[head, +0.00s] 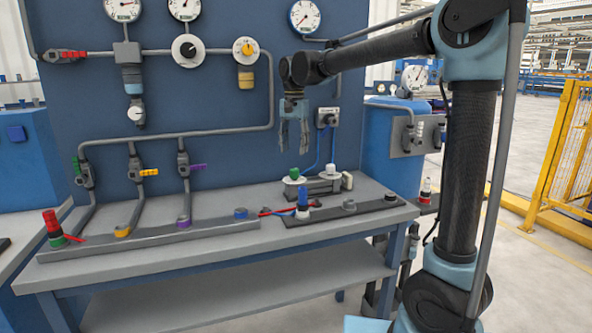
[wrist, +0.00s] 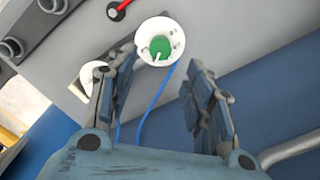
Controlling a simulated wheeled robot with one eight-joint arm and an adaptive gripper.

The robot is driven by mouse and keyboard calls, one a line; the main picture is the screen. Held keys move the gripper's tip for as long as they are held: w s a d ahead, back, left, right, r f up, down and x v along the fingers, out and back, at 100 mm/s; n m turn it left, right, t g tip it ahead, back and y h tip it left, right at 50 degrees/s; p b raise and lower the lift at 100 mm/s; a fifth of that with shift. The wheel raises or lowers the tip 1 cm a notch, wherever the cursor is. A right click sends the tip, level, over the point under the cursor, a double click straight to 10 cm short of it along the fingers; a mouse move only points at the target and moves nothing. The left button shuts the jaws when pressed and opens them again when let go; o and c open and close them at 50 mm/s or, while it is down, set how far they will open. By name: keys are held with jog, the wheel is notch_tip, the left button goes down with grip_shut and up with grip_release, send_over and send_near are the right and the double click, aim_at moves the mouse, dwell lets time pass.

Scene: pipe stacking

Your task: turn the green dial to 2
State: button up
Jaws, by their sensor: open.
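The green dial (head: 294,173) sits on a round white base on a low grey box on the bench. In the wrist view the green dial (wrist: 160,46) shows a white pointer mark, with small dark marks on the white plate around it, too small to read. My gripper (head: 292,148) points down above the dial, its tips apart from it. In the wrist view my gripper (wrist: 163,62) is open and empty, with the dial showing between and just beyond the fingertips.
A white knob (head: 326,169) stands just right of the dial on the same box. A blue-topped fitting (head: 302,198) stands in front. Blue cables (head: 328,150) run from the wall socket (head: 327,117) behind. A pipe board with gauges (head: 188,50) rises at the back.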

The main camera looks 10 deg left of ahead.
aim_at(295, 169)
notch_tip(295, 169, down, 8)
jog(key=shift+f, duration=0.2)
dwell(0.3)
jog(key=c, duration=1)
jog(key=shift+d, duration=0.15)
jog(key=shift+c, duration=0.2)
